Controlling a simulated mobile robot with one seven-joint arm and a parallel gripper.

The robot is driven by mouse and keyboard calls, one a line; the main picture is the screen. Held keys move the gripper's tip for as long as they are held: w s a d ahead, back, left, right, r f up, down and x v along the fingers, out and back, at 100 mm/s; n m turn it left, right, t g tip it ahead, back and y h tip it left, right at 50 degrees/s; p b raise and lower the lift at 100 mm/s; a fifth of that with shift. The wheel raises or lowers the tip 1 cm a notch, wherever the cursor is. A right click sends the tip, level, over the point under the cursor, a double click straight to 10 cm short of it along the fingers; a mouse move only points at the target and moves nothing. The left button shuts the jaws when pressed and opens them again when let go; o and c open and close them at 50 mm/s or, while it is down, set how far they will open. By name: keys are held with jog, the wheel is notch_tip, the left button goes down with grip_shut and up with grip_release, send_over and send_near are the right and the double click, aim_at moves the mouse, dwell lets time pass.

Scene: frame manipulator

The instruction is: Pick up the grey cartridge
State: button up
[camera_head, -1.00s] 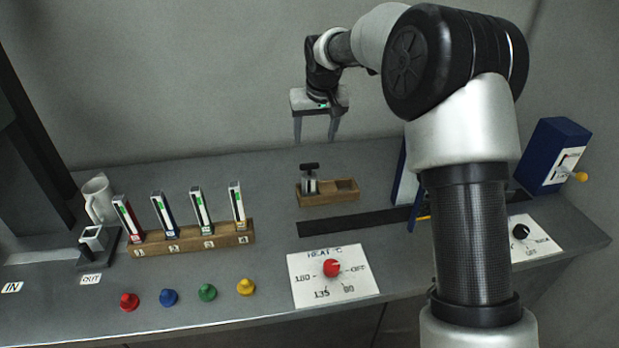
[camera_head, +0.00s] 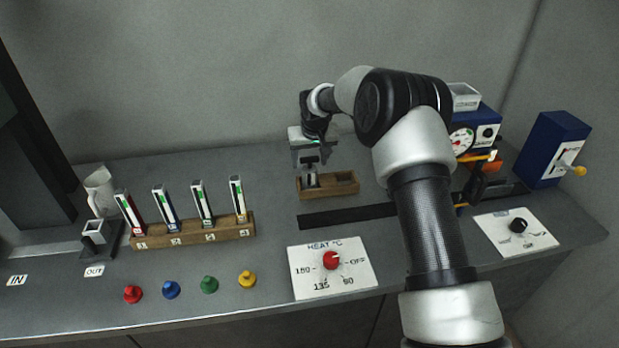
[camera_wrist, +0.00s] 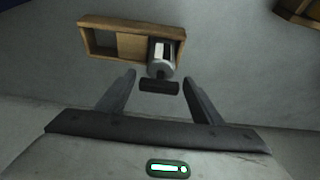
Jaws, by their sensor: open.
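A grey cartridge (camera_head: 311,179) with a black T-shaped top stands at the left end of a small wooden tray (camera_head: 345,189). In the wrist view the grey cartridge (camera_wrist: 161,60) is at the right end of the wooden tray (camera_wrist: 98,23), its black top pointing toward me. My gripper (camera_head: 310,157) is open above the cartridge. In the wrist view the fingers of my gripper (camera_wrist: 159,80) lie on either side of the black top, with gaps on both sides. I cannot tell how far above the cartridge the fingertips are.
A wooden rack (camera_head: 190,234) with several slim upright holders stands left of the tray. A black strip (camera_head: 345,215) and a heat dial plate (camera_head: 333,272) lie in front. A blue device with a gauge (camera_head: 462,140) stands right, behind my arm.

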jog(key=shift+x, duration=0.8)
jog(key=shift+c, duration=0.5)
jog(key=c, duration=1.4)
jog(key=shift+c, duration=0.2)
jog(key=shift+r, duration=0.15)
